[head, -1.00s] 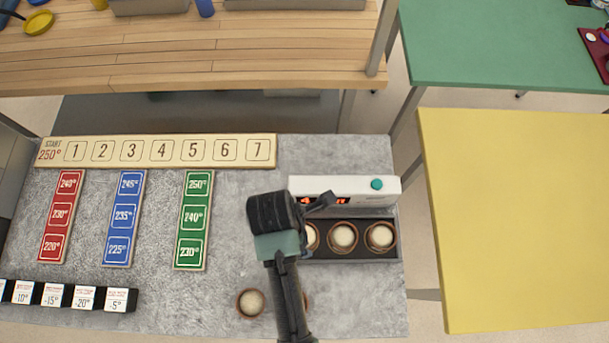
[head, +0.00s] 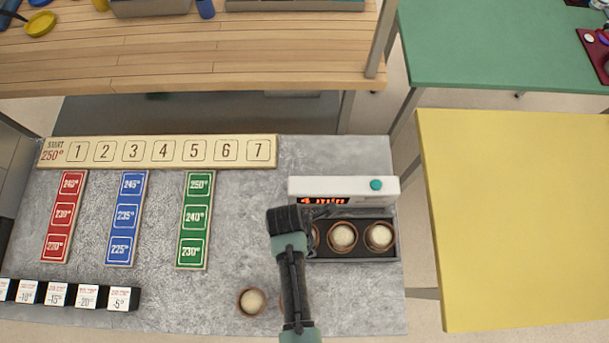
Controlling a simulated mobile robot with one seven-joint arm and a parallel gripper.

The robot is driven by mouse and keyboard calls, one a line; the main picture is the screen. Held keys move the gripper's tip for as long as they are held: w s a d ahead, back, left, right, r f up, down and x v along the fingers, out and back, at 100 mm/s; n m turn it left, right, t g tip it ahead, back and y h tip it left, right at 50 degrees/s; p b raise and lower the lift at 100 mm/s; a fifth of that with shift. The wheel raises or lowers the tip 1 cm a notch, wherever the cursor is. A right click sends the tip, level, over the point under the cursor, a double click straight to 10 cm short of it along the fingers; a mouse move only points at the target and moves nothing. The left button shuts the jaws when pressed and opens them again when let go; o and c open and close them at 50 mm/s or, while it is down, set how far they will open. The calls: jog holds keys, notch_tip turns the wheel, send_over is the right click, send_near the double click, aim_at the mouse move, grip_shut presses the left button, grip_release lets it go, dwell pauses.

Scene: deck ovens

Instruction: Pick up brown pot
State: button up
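Several small round brown pots with pale contents are in view. Two stand in full view in the dark tray of the white oven unit, one in the middle (head: 343,237) and one at the right (head: 379,237). A third pot (head: 315,238) there is partly hidden by my arm. A loose brown pot (head: 251,301) stands on the grey counter, left of my arm. Another beside it is almost wholly hidden behind my arm. My gripper (head: 318,212) is over the left part of the oven unit, beside its display. Its fingers are dark and small, so their opening is unclear.
The white oven unit (head: 360,187) has a red display and a teal button. A numbered strip (head: 155,151), red, blue and green temperature cards, and black-and-white blocks (head: 88,297) lie on the grey counter (head: 190,308). A yellow table (head: 515,220) stands right.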

jog(key=c, duration=1.3)
jog(key=shift+r, duration=0.15)
